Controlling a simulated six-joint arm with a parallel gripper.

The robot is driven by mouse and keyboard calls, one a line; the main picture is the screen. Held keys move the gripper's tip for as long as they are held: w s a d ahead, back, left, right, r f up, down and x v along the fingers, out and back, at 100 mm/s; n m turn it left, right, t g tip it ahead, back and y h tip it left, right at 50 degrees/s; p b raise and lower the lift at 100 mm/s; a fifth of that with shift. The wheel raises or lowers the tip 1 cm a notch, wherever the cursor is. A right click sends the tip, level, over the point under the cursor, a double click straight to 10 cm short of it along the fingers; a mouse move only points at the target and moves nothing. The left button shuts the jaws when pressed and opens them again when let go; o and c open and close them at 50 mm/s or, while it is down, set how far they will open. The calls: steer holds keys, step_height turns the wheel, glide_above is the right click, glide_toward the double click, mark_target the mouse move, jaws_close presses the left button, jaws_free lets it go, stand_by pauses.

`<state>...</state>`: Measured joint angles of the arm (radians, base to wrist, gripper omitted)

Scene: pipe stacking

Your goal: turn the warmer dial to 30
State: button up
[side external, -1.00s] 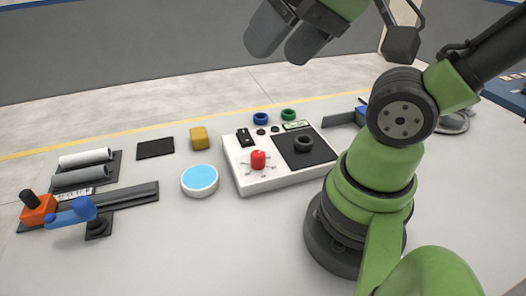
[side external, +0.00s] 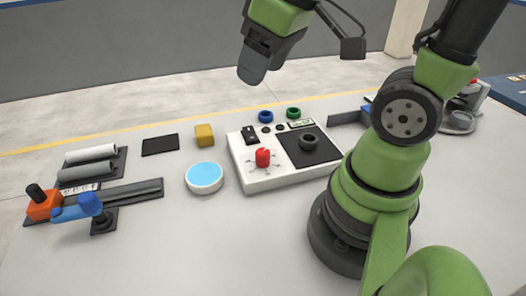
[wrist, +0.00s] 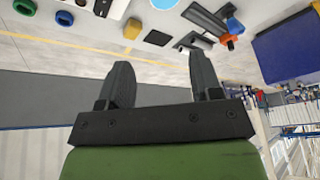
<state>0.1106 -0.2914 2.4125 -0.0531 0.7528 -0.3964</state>
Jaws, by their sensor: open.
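The warmer is a white box (side external: 245,178) in the middle of the table in the side view. On its front left face is a red dial (side external: 263,158) with small markings around it, too small to read. A black plate with a dark ring (side external: 309,142) is on its right half. My gripper (side external: 252,75) hangs in the air above and behind the warmer, clear of it. In the wrist view the two dark fingers of my gripper (wrist: 164,82) stand apart with nothing between them. The red dial is not seen in the wrist view.
A blue-topped round dish (side external: 205,176) and a yellow block (side external: 204,135) stand left of the warmer. Blue (side external: 266,116) and green (side external: 293,113) rings lie behind it. Grey cylinders (side external: 88,171) and an orange-and-blue fixture (side external: 44,203) are at the far left. The table's front is clear.

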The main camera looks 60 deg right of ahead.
step_height(320, 180, down, 5)
steer(key=w+d+n+g, duration=0.2)
steer(key=d+n, duration=0.1)
steer(key=n+g, duration=0.2)
steer(key=n, duration=0.2)
glide_above(263, 151)
steer(key=shift+h, duration=0.3)
step_height(263, 151, down, 8)
steer(key=shift+r, duration=0.2)
step_height(263, 151, down, 10)
steer(key=shift+r, duration=0.1)
steer(key=c, duration=0.9)
